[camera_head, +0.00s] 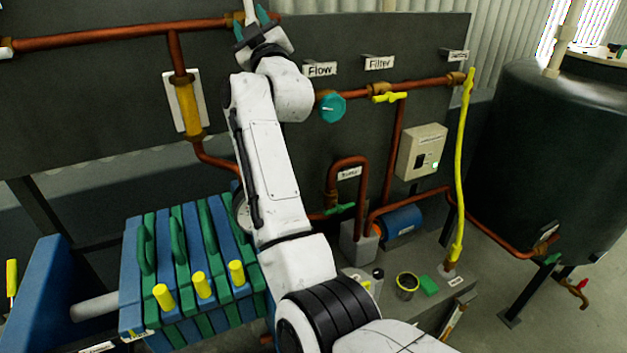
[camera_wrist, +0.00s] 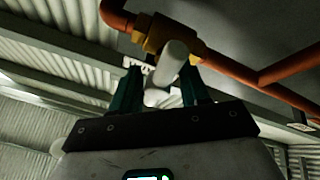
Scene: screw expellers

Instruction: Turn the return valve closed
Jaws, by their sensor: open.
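A brass valve body (camera_wrist: 158,35) sits on the copper pipe in the wrist view, with a pale rounded lever (camera_wrist: 172,62) pointing toward the camera. In the head view the pale lever (camera_head: 250,10) rises at the top edge beside a brass fitting (camera_head: 234,19). No label naming it the return valve shows. My gripper (camera_wrist: 161,75) is open, and its two teal fingers stand on either side of the lever. Whether either finger touches it, I cannot tell. In the head view my gripper (camera_head: 252,20) is at the upper pipe, partly hiding the fitting.
Copper pipe (camera_head: 110,37) runs along the dark panel. A teal knob (camera_head: 332,107) under "Flow" and a yellow handle (camera_head: 389,97) under "Filter" stand to the right. A yellow hose (camera_head: 460,170), a control box (camera_head: 422,151) and a dark tank (camera_head: 550,150) are farther right. A blue-green filter press (camera_head: 190,265) stands lower left.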

